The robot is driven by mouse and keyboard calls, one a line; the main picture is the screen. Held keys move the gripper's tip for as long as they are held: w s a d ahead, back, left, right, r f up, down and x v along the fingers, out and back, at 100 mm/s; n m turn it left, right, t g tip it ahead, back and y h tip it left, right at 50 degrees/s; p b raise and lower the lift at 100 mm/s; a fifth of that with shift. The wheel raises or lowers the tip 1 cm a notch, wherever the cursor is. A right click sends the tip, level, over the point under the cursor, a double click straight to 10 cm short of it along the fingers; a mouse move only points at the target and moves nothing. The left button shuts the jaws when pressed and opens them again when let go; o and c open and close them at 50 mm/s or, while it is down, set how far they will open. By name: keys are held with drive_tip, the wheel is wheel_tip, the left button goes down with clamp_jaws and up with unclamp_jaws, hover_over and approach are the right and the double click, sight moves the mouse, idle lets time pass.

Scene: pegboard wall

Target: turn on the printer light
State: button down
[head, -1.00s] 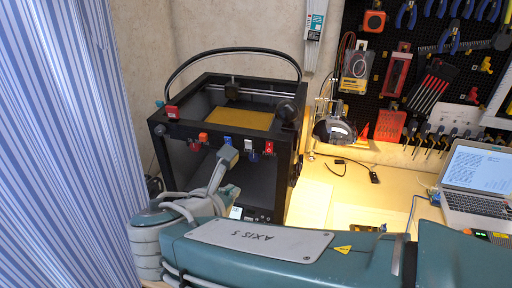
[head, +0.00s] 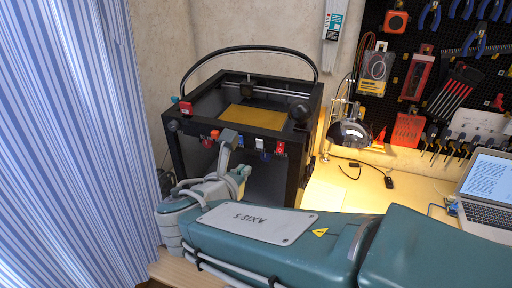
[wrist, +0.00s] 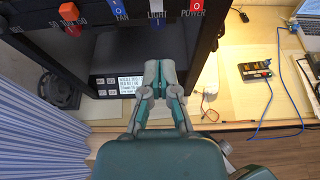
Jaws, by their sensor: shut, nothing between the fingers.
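The black 3D printer (head: 310,150) stands against the wall with a row of controls on its front top bar. The light switch (head: 260,143) also shows in the head view. My gripper (wrist: 160,68) is shut and empty, in front of the printer. In the wrist view its tips are below the LIGHT label, apart from the switch.
An orange knob (wrist: 69,12) sits left of the switches. A small display (wrist: 130,85) is low on the printer. A desk lamp (head: 350,133) and laptop (head: 485,190) stand to the right on the lit bench. A striped curtain (head: 70,140) hangs on the left.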

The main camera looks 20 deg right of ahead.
sight(259, 143)
drive_tip(key=w+d, duration=0.1)
drive_tip(key=w, duration=0.1)
drive_tip(key=w+d, duration=0.1)
drive_tip(key=w, duration=0.1)
drive_tip(key=w+d, duration=0.1)
drive_tip(key=w, duration=0.1)
drive_tip(key=shift+w+d+f, duration=0.1)
drive_tip(key=shift+d+f, duration=0.15)
drive_tip(key=shift+d, duration=0.15)
drive_tip(key=shift+w+d+r, duration=0.2)
drive_tip(key=shift+w+d, duration=0.15)
drive_tip(key=shift+d, duration=0.05)
drive_tip(key=shift+w+d+r+g+y, duration=0.15)
drive_tip(key=shift+w+r+g+y, duration=0.15)
drive_tip(key=shift+g, duration=0.2)
drive_tip(key=shift+r, duration=0.8)
